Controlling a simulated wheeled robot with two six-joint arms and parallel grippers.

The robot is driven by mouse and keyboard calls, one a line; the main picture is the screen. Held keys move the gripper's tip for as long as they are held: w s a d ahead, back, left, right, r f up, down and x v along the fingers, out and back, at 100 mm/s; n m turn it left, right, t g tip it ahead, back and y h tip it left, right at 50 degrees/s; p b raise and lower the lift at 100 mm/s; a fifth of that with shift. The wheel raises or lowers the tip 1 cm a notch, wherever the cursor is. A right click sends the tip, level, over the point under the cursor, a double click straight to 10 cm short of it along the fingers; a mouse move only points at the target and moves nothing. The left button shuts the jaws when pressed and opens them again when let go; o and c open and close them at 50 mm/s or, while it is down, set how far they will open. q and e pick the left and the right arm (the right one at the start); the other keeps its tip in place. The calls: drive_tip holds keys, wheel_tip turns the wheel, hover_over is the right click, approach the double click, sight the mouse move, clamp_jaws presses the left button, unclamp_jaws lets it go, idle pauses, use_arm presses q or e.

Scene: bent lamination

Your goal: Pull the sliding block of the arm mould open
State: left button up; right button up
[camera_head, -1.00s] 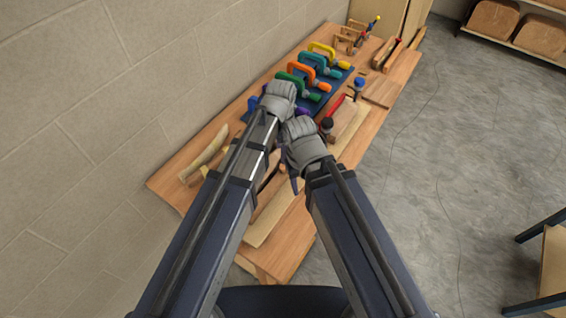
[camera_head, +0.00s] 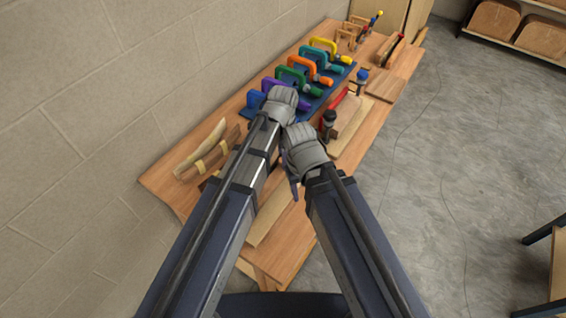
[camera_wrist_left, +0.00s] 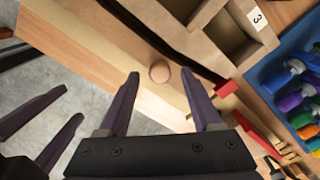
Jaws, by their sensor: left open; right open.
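In the left wrist view a round wooden knob (camera_wrist_left: 160,72) stands on a pale wooden strip (camera_wrist_left: 120,62). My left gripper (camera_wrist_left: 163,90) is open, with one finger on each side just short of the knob. Beside the strip is a brown wooden form with recesses and a "3" label (camera_wrist_left: 232,40), perhaps the arm mould; I cannot tell which part is its sliding block. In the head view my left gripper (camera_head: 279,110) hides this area. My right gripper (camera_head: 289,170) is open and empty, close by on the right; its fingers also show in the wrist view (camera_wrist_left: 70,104).
Several coloured clamps (camera_head: 308,66) lie on a blue mat (camera_head: 338,80) at the back of the workbench (camera_head: 160,182). Grey floor (camera_head: 450,150) is open at right.

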use_arm(q)
drive_tip(key=shift+f, duration=0.6)
drive_tip(key=shift+r, duration=0.1)
clamp_jaws()
idle(1.0)
